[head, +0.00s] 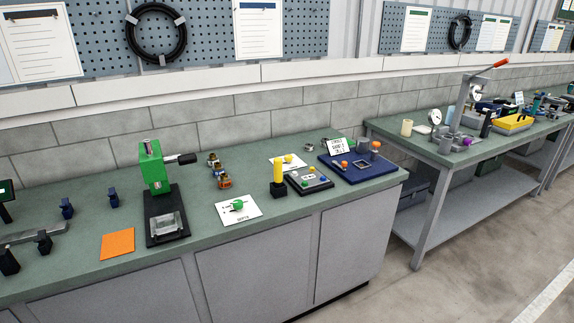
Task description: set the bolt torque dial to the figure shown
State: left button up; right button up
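No bolt torque dial can be made out for certain. A white round gauge face (436,116) stands on the far right bench, too small to read. A small white card (339,146) with printed lines stands at the back of a dark blue tray (352,177) on the near bench; its figures are too small to read. The tray also carries small orange and grey knobs or posts, and I cannot tell whether one is the dial. Neither of my grippers is in view.
The near green-topped bench (75,222) holds a green press (153,165), an orange sheet (117,245), a yellow post (278,174) and a grey box with coloured knobs (309,180). A floor gap separates it from the far bench (400,138).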

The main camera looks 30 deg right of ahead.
aim_at(288, 158)
jog(key=i+l+z, duration=0.15)
jog(key=z, duration=0.35)
jog(key=i+l+z, duration=0.15)
jog(key=z, duration=0.35)
jog(key=i+l, duration=0.05)
jog(key=l, duration=0.05)
